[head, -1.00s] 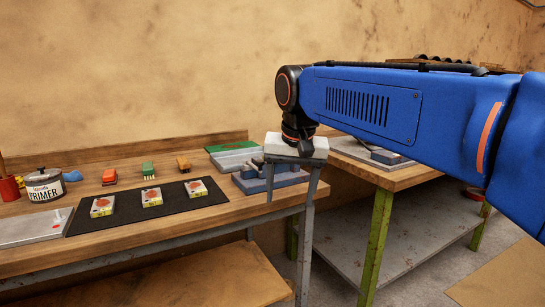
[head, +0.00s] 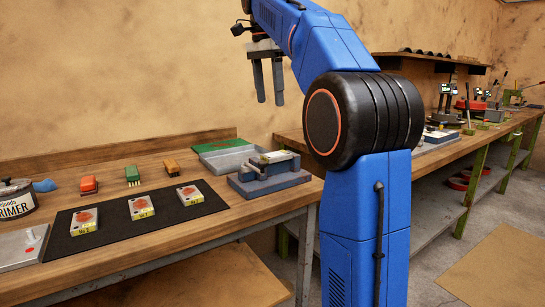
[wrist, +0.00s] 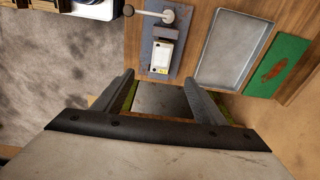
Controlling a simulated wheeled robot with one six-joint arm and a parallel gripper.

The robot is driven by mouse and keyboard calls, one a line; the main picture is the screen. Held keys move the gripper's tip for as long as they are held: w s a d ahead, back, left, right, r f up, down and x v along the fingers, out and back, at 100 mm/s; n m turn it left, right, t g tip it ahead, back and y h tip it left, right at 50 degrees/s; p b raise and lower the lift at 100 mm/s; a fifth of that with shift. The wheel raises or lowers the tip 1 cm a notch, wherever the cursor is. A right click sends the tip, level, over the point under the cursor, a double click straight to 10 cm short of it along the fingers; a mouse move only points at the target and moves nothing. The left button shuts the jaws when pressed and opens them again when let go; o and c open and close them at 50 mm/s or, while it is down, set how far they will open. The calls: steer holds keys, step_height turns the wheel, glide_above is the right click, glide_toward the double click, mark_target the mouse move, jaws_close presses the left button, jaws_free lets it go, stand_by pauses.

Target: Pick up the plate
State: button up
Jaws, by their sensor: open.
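A small pale plate with a yellow label lies in the grey-blue vise (head: 270,178) at the bench's right end; the plate (wrist: 160,58) shows in the wrist view between the vise (wrist: 157,35) jaws. Three similar plates with red patches and yellow labels, left (head: 84,221), middle (head: 142,207) and right (head: 188,195), lie in a row on a black mat (head: 115,235). My gripper (head: 269,101) is open and empty, raised high above the vise with its fingers pointing down. In the wrist view its fingers (wrist: 159,77) are spread wide, with the vise beyond them.
A grey tray (head: 226,160) and a green panel (head: 213,144) lie behind the vise. Red (head: 88,186), green (head: 132,176) and orange (head: 170,168) blocks stand behind the mat. A primer can (head: 15,199) is at the left. A second bench (head: 440,151) runs along the right.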

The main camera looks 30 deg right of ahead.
glide_above(276, 154)
steer(key=a, duration=0.1)
step_height(276, 154, down, 12)
steer(key=shift+s+r, duration=0.15)
steer(key=shift+d+f, duration=0.25)
steer(key=shift+f, duration=1.1)
steer(key=shift+d+f, duration=0.2)
steer(key=shift+f, duration=1.15)
steer(key=shift+w, duration=0.2)
steer(key=shift+c, duration=0.4)
jaws_close()
steer(key=shift+r, duration=0.1)
